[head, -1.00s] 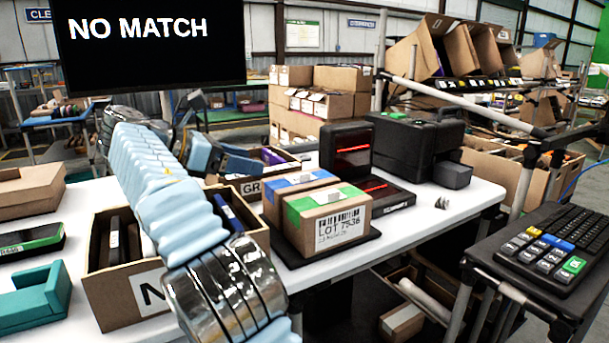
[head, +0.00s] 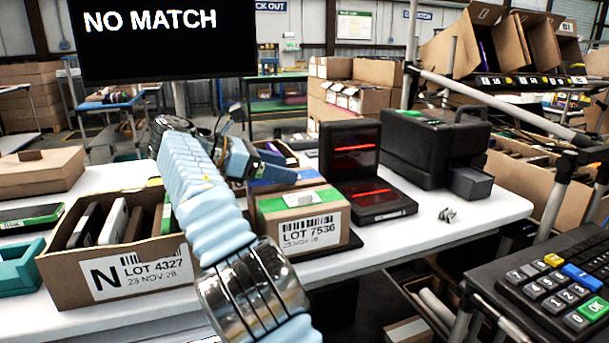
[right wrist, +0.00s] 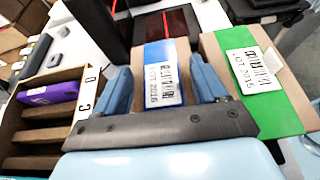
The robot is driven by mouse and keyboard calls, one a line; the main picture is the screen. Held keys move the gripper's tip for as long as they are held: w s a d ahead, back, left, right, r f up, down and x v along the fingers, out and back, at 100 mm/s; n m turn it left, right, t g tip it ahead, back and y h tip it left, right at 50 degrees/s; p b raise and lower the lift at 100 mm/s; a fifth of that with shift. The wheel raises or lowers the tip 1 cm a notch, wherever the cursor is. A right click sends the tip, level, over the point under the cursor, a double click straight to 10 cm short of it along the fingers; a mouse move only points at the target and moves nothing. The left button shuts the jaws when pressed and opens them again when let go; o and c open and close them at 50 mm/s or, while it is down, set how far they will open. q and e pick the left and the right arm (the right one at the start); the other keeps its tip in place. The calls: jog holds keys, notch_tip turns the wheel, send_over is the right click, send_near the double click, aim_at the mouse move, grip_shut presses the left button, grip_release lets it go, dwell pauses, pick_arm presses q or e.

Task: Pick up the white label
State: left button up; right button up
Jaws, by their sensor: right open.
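A white label (right wrist: 161,84) with a barcode and print lies on the blue tape on top of a carton (right wrist: 138,58) in the right wrist view. My right gripper (right wrist: 158,66) is open, its two blue fingers on either side of this label; I cannot tell whether they touch the carton. In the head view the right gripper (head: 280,166) is over the blue-taped carton, largely hiding its top. A second white label (right wrist: 253,70) lies on the green-taped carton (right wrist: 288,92) beside it, outside the fingers. My left gripper is not in view.
An open carton marked N (head: 75,268) stands left of my arm. A black device with red lights (head: 372,198) and a black printer (head: 425,145) stand behind the cartons. A keypad (head: 560,290) is at the right.

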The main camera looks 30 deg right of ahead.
jog(key=shift+f, duration=0.2)
jog(key=c, duration=1)
jog(key=shift+r, duration=0.1)
jog(key=shift+w+r, duration=0.1)
jog(key=shift+r, duration=0.55)
jog(key=s+a+r, duration=0.3)
jog(key=s+r, duration=0.3)
jog(key=s+a+r, duration=0.3)
jog(key=s+r, duration=0.2)
jog(key=s, duration=0.1)
jog(key=shift+s+a+r, duration=0.25)
jog(key=shift+r, duration=0.1)
